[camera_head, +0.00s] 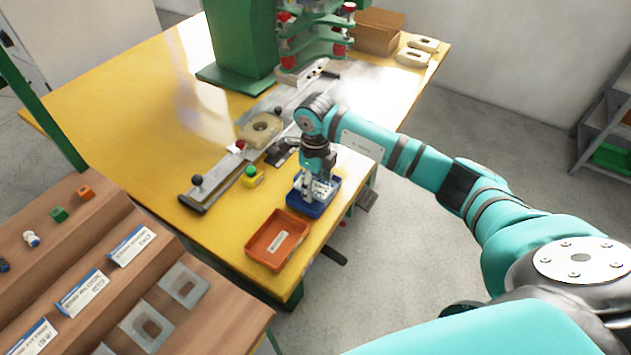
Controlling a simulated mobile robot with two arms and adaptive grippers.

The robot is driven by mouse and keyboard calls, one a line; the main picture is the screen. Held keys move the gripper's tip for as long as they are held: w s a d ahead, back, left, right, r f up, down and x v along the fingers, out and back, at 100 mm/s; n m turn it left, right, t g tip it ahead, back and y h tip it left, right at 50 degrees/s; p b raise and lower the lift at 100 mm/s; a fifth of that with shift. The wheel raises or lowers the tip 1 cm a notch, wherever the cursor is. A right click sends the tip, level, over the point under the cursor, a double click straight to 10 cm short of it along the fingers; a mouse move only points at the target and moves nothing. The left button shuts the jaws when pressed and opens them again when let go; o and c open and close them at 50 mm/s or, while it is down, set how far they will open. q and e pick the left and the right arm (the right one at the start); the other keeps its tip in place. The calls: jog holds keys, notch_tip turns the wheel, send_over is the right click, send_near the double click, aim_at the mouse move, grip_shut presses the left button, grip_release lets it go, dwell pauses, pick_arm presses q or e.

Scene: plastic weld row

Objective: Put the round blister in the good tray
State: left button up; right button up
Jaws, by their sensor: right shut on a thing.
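My right gripper (312,190) points down over the blue tray (301,208) at the front right corner of the yellow table. It is shut on a pale, clear-looking piece (323,188), which I take to be the round blister; its outline is partly hidden by the fingers. The piece is inside the tray's outline, low down; I cannot tell whether it touches the bottom. An orange tray (262,255) with a white label stands just in front of the blue one, empty apart from the label. The label is too small to read. My left gripper is not in view.
Behind the trays are a metal slide rail (225,177) with a beige fixture (260,129), a green-topped button box (252,178) and a green press (243,45). A cardboard box (377,32) stands at the back. A wooden stepped rack (95,235) fills the front left.

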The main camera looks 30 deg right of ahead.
jog(key=shift+f, duration=0.15)
jog(key=o, duration=1.1)
jog(key=shift+c, duration=0.2)
jog(key=shift+r, duration=0.2)
notch_tip(320, 180, up, 12)
jog(key=b, duration=0.1)
